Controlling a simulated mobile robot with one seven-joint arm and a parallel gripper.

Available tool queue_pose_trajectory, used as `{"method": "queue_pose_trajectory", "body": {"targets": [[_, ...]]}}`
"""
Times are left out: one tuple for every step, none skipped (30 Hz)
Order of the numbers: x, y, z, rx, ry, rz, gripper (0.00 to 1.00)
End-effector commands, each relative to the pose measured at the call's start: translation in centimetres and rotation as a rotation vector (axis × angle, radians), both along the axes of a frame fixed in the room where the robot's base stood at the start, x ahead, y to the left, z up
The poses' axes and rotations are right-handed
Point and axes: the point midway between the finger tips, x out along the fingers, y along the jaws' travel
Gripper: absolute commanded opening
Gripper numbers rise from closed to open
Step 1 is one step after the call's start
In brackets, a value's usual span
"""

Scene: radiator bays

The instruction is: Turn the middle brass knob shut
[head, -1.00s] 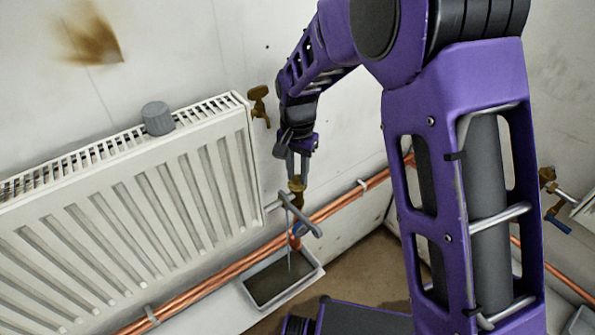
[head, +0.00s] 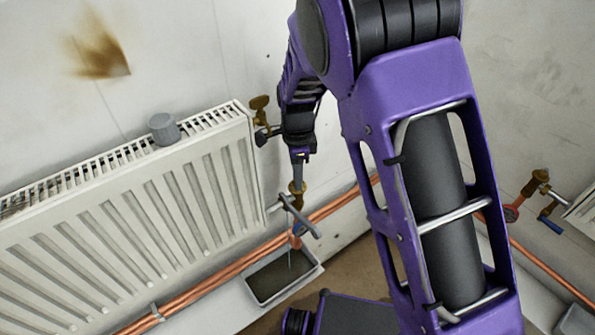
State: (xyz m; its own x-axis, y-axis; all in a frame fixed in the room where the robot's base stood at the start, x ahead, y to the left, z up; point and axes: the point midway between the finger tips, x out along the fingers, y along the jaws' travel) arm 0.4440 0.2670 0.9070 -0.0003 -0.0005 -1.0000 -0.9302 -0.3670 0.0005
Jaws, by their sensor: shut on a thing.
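The brass knob (head: 298,187) stands on the pipework at the right end of the radiator, just above a grey bar-like piece (head: 300,216). My gripper (head: 298,178) points down from above and is shut on this knob. Its fingers now show nearly edge-on, one hiding the other, and cover the knob's top. A thin stream of water (head: 290,262) falls below the grey piece into a dark-bottomed tray (head: 314,273).
The white radiator (head: 130,215) fills the left, with a grey cap (head: 164,129) on top. Another brass fitting (head: 260,103) sits by its upper corner, close to my wrist. Copper pipes (head: 190,297) run low along the wall. A further brass valve (head: 537,183) is at right.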

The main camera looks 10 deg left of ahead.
Motion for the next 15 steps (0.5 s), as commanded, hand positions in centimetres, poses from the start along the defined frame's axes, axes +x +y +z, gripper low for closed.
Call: {"method": "queue_pose_trajectory", "body": {"targets": [[0.02,0.03,0.18,0.0,-0.001,-0.038,0.0],[0.03,0.03,0.17,0.0,-0.001,-0.061,0.0],[0.02,0.06,0.16,0.001,-0.002,-0.089,0.0],[0.01,0.08,0.15,0.001,-0.002,-0.11,0.0],[0.02,0.07,0.15,0.001,-0.002,-0.13,0.0],[0.04,0.07,0.14,0.001,-0.002,-0.155,0.0],[0.04,0.05,0.13,0.001,-0.002,-0.173,0.0],[0.04,0.05,0.12,0.001,-0.002,-0.189,0.0],[0.04,0.06,0.11,0.001,-0.002,-0.209,0.0],[0.04,0.06,0.1,0.002,-0.002,-0.223,0.0],[0.04,0.06,0.1,0.002,-0.002,-0.235,0.0],[0.05,0.07,0.09,0.002,-0.002,-0.251,0.0],[0.05,0.06,0.08,0.002,-0.002,-0.261,0.0],[0.05,0.07,0.08,0.002,-0.002,-0.27,0.0],[0.05,0.06,0.07,0.002,-0.002,-0.281,0.0]]}}
